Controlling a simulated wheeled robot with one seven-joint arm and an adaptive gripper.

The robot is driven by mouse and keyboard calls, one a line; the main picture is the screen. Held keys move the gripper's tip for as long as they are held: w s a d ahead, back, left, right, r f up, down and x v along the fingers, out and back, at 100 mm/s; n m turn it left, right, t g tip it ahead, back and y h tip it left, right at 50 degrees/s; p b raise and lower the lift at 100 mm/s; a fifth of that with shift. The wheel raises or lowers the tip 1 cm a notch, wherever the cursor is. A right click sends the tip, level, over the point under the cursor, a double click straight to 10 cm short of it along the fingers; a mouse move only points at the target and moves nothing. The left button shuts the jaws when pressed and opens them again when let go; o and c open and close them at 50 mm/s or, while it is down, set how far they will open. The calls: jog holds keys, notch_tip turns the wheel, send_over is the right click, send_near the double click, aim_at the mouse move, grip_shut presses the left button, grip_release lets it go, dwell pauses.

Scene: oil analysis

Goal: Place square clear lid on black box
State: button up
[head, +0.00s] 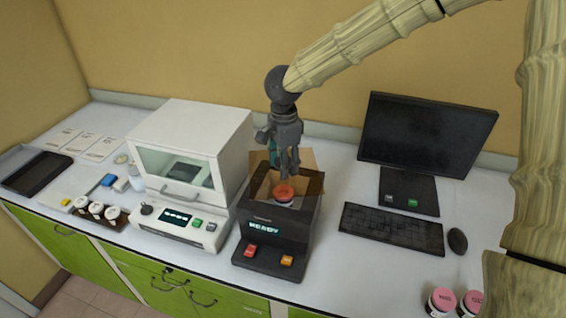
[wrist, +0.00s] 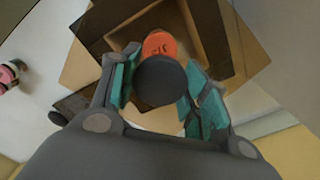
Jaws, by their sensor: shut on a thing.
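The black box (head: 275,244) stands on the bench with a lit READY display and an open top. A jar with an orange-red cap (head: 284,191) sits in its opening; the cap also shows in the wrist view (wrist: 158,44). The square clear lid (head: 315,182) looks brown-tinted and lies over the box opening, turned relative to the box in the wrist view (wrist: 88,68). My gripper (head: 286,172) is above the box, shut on the lid's round dark knob (wrist: 160,80). I cannot tell whether the lid touches the box rim.
A white instrument (head: 195,150) with a window stands close left of the box. A monitor (head: 425,135), keyboard (head: 393,227) and mouse (head: 457,241) are on the right. Pink-capped jars (head: 442,301) stand at the front right. A rack of white-capped jars (head: 97,210) is at left.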

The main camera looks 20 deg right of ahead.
jog(key=shift+f+b, duration=2.35)
jog(key=shift+b, duration=0.1)
jog(key=shift+f, duration=0.6)
jog(key=o, duration=1.5)
jog(key=shift+o, duration=0.2)
notch_tip(320, 180, up, 12)
